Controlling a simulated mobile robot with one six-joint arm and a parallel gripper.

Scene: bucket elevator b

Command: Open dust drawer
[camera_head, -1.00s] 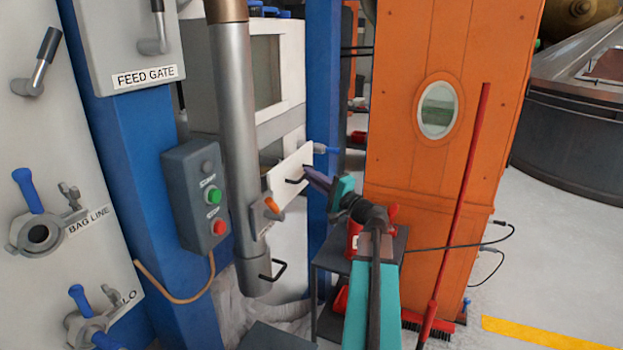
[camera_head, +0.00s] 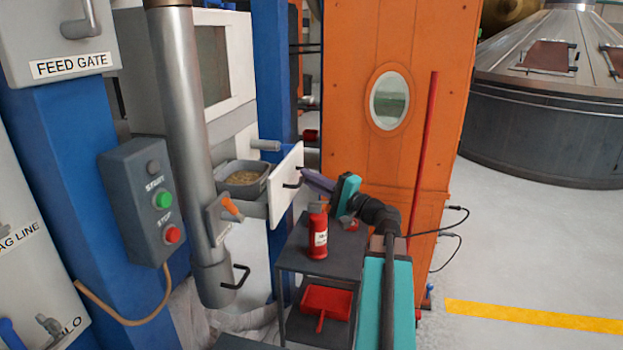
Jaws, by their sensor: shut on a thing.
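The dust drawer has a white front panel (camera_head: 283,200) with a black bar handle (camera_head: 291,185). It stands pulled out from the white cabinet, and its grey tray (camera_head: 228,167) shows behind the front with brownish loose material (camera_head: 244,178) in it. My gripper (camera_head: 303,173) reaches the drawer front from the right and is shut on the handle. The exact contact at the fingertips is small and partly hidden.
A grey metal pipe (camera_head: 184,110) with an orange-handled lever stands left of the drawer. A dark shelf stand (camera_head: 290,258) below carries a red bottle (camera_head: 317,235) and a red dustpan (camera_head: 325,303). An orange casing (camera_head: 400,160) rises behind my arm. Floor at right is clear.

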